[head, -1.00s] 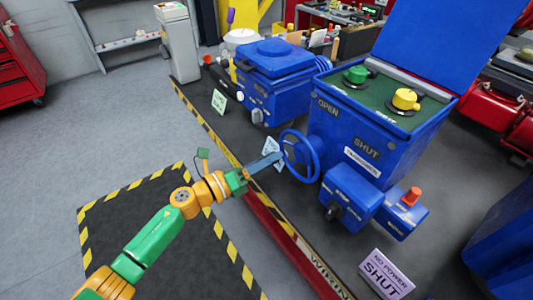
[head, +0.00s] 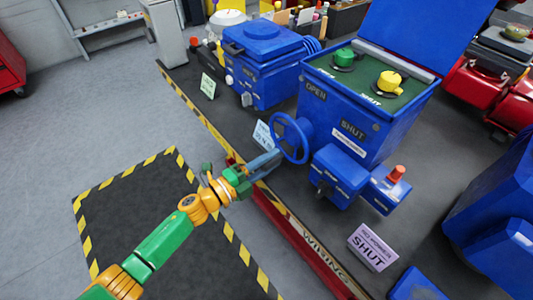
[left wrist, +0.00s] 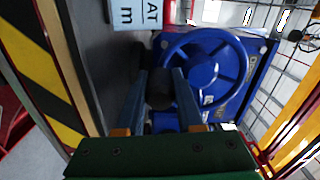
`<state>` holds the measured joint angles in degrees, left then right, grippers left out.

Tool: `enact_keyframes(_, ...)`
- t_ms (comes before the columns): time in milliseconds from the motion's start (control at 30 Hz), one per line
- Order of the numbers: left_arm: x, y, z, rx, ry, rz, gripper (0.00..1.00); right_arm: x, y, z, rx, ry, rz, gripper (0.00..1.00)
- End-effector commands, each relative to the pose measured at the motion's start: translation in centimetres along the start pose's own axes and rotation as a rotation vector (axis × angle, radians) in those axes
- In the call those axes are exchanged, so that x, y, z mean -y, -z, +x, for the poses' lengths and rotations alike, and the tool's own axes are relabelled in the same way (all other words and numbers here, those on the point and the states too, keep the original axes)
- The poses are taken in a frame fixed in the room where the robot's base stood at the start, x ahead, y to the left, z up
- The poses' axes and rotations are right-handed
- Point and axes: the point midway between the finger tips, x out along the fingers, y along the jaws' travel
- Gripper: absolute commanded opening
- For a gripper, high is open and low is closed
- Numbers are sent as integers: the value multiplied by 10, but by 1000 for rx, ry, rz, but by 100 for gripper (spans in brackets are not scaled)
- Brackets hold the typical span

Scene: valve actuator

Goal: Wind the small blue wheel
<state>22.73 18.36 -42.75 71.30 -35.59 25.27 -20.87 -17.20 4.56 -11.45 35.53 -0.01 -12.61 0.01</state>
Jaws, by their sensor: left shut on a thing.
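The small blue wheel (head: 303,126) is upright on the left side of the blue actuator box (head: 345,125). My left gripper (head: 276,155) reaches in from the left and is at the wheel's lower left rim. In the left wrist view, the blue wheel (left wrist: 241,68) fills the upper middle, with its spokes showing. A dark round knob (left wrist: 160,88) sits at its left rim, between the two fingers of my left gripper (left wrist: 161,85), which is shut on it. The knob is hidden in the head view. My right gripper is not in view.
A smaller blue actuator (head: 265,65) stands behind to the left. A blue gearbox (head: 338,178) with a red-topped box sits right of the wheel. A small sign card (head: 263,135) stands just behind the wheel, and a "SHUT" sign (head: 372,247) stands at the front right.

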Motion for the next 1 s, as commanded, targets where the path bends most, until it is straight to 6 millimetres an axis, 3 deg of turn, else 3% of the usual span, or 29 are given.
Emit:
enact_keyframes(333, -2, 8, 0, 0, -1, -134, 0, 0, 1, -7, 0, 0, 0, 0)
enact_keyframes(900, -3, 11, 0, -2, -1, -162, 0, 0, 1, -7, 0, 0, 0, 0)
enact_keyframes(933, -3, 11, 0, -2, -1, -162, 42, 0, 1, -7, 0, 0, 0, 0)
enact_keyframes(1000, -3, 10, 0, -2, -1, -161, 60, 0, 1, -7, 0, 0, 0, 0)
